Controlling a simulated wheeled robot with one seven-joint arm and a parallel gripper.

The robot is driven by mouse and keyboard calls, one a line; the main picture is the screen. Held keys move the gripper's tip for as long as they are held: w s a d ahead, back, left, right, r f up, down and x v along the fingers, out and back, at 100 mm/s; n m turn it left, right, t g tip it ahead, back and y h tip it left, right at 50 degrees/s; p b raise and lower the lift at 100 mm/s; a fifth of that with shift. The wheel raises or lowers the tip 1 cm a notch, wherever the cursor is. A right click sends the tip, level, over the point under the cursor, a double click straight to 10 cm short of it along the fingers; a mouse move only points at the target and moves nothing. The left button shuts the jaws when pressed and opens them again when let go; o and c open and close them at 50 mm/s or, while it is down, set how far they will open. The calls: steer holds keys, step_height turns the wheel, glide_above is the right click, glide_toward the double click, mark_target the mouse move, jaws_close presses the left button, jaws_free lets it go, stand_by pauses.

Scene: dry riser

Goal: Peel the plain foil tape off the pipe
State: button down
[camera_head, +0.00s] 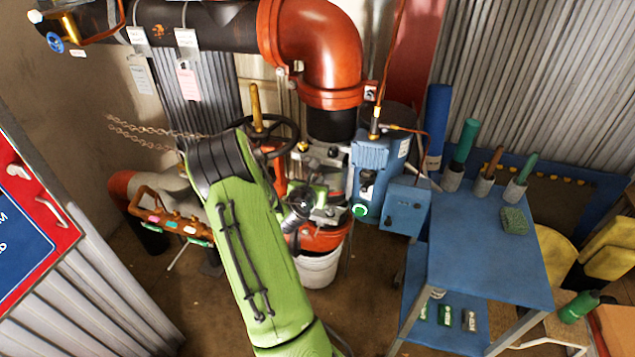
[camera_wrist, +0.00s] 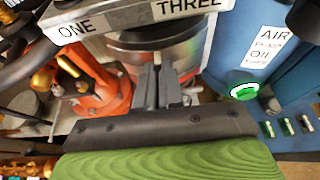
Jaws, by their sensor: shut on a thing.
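In the wrist view, a shiny silver foil band (camera_wrist: 188,58) wraps the pipe just below a metal plate marked ONE and THREE (camera_wrist: 140,14). My gripper (camera_wrist: 158,72) reaches the front of this band. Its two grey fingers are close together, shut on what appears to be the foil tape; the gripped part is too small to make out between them. In the head view, my gripper (camera_head: 332,212) is among the fittings below the red elbow pipe (camera_head: 318,45). My own wrist partly hides the spot, and the foil is not clear there.
A blue pump unit (camera_head: 378,168) stands close on the right, with a blue cart (camera_head: 480,250) beyond it. A black handwheel (camera_head: 285,135) and orange fittings (camera_head: 165,205) crowd the left. A white bucket (camera_head: 320,268) stands below. The front floor is partly clear.

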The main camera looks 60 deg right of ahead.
steer(key=s+a+b, duration=0.1)
steer(key=a+b, duration=0.3)
steer(key=a, duration=0.4)
steer(key=shift+s+a, duration=0.15)
steer(key=shift+a, duration=0.05)
stand_by(0.7)
steer(key=w+a+f+n+t+y+p, duration=0.1)
steer(key=w+a+f+n+t+y, duration=0.2)
steer(key=w+a, duration=0.4)
steer(key=w+a+f+n+t+y+p, duration=0.1)
steer(key=w+a+f+n+t+p, duration=0.15)
steer(key=w+a+n+t, duration=0.4)
steer(key=w+a+f+n+t+y+p, duration=0.1)
steer(key=w+a+n+y, duration=0.2)
steer(key=a, duration=0.9)
steer(key=w+a+f+n+t+y, duration=0.1)
steer(key=w+a+n+y, duration=0.2)
steer(key=a, duration=1)
steer(key=w+y, duration=0.1)
steer(key=y, duration=0.2)
steer(key=shift+w+f+n+p, duration=0.2)
steer(key=shift+w+n+p, duration=0.05)
steer(key=shift+n+p, duration=0.15)
